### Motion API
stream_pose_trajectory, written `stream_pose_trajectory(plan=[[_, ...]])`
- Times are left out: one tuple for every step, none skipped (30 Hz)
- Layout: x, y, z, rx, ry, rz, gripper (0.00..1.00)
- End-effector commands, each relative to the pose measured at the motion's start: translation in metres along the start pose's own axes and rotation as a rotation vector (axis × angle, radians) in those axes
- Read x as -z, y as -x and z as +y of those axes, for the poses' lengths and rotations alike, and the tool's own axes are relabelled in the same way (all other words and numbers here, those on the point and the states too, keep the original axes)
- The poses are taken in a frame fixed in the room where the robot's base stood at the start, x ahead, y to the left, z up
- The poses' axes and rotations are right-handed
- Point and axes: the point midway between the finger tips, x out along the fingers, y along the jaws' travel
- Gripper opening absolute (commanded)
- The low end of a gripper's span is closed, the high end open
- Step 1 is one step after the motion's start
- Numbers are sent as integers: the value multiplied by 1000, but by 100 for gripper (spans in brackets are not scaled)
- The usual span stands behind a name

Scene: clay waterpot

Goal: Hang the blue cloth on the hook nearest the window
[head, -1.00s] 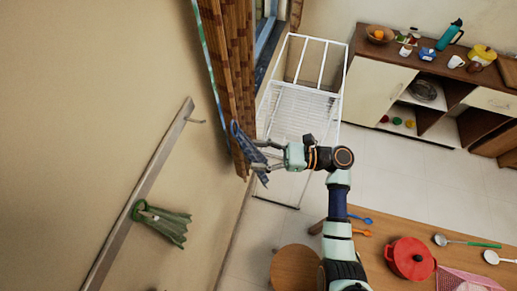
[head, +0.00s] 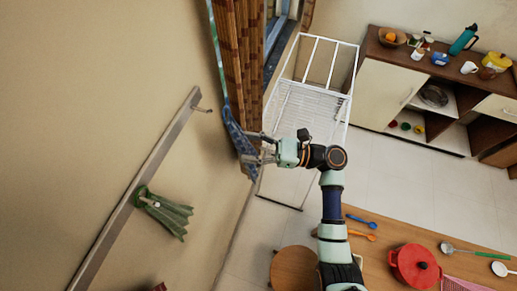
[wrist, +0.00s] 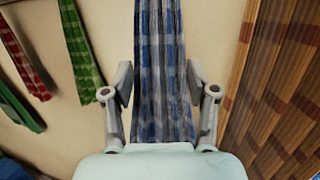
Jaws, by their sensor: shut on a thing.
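The blue checked cloth (head: 236,136) hangs from my gripper (head: 258,148) beside the lower end of the bamboo blind. In the wrist view the cloth (wrist: 160,60) runs up between the two fingers (wrist: 160,88) of my gripper, which is shut on it. The hook (head: 204,109) nearest the window sticks out of the upper end of the wall rail (head: 150,172). The cloth is to the right of this hook and apart from it. A green cloth (head: 167,213) hangs lower on the rail.
The bamboo blind (head: 240,60) hangs by the window (head: 275,35), close to the cloth. A white wire rack (head: 310,105) stands right of the blind. In the wrist view a red cloth (wrist: 22,55) and green cloth (wrist: 78,50) hang left. Bare wall lies between cloth and rail.

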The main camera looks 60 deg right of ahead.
Motion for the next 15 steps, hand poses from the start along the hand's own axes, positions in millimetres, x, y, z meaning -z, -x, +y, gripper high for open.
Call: stream_pose_trajectory(plan=[[3, -3, -1, -2, 1, 0, 23], [4, -5, -2, -1, 2, 0, 23], [4, -8, -2, -1, 2, 0, 23], [5, -10, -3, -1, 2, 1, 23], [6, -12, -3, -2, 2, 1, 23], [6, -15, -4, -2, 1, 1, 23], [7, -17, -5, -1, 1, 1, 23], [8, -18, -5, -1, 1, 1, 23], [8, -21, -6, -1, 1, 1, 23], [9, -23, -6, -1, 1, 1, 23], [9, -25, -7, -2, 1, 1, 23], [10, -28, -8, -2, 1, 1, 23], [10, -30, -8, -1, 1, 0, 23], [11, -32, -9, -1, 2, 0, 23], [11, -34, -10, -1, 2, 0, 23]])
